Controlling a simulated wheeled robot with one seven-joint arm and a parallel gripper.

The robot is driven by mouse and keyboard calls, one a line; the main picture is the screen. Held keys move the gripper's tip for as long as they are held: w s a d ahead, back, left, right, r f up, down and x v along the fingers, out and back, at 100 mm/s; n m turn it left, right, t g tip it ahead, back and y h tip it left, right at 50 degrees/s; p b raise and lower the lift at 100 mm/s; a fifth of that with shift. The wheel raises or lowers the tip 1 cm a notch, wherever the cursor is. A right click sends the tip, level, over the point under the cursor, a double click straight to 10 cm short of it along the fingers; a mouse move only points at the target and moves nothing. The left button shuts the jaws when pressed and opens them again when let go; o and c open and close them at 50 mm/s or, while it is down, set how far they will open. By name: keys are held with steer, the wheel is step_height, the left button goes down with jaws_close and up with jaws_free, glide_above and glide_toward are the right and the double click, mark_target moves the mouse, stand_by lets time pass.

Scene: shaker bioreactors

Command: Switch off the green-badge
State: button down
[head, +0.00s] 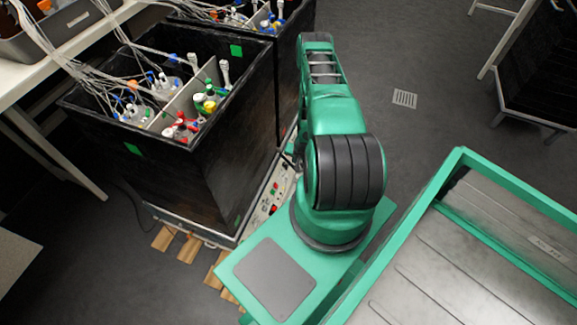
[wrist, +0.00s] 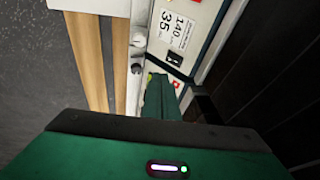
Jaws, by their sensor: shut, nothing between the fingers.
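The near black shaker box (head: 225,150) carries a green badge (head: 132,149) on its front wall and another green square on its inner far wall. Its control panel (head: 268,195) runs low along its right side, partly hidden by my arm. In the wrist view the panel (wrist: 208,30) shows a label reading 140 and 35, and a small black rocker-like switch (wrist: 174,57). My gripper (wrist: 161,92) is shut and empty, its green fingers close to the panel's lower edge beside small red and yellow parts. Contact cannot be told. The head view hides the gripper behind my arm.
Wooden slats (head: 165,237) lie under the shaker. A second black box (head: 290,50) stands behind. Tubes and bottles with coloured caps fill the near box. Open floor lies right of my arm.

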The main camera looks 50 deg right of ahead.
glide_above(288, 166)
steer(key=s, duration=0.2)
steer(key=f, duration=0.7)
steer(key=shift+s+a+f, duration=0.1)
steer(key=shift+a+f, duration=0.15)
steer(key=shift+w+a+f, duration=0.15)
steer(key=shift+w+f, duration=0.3)
steer(key=shift+f, duration=0.05)
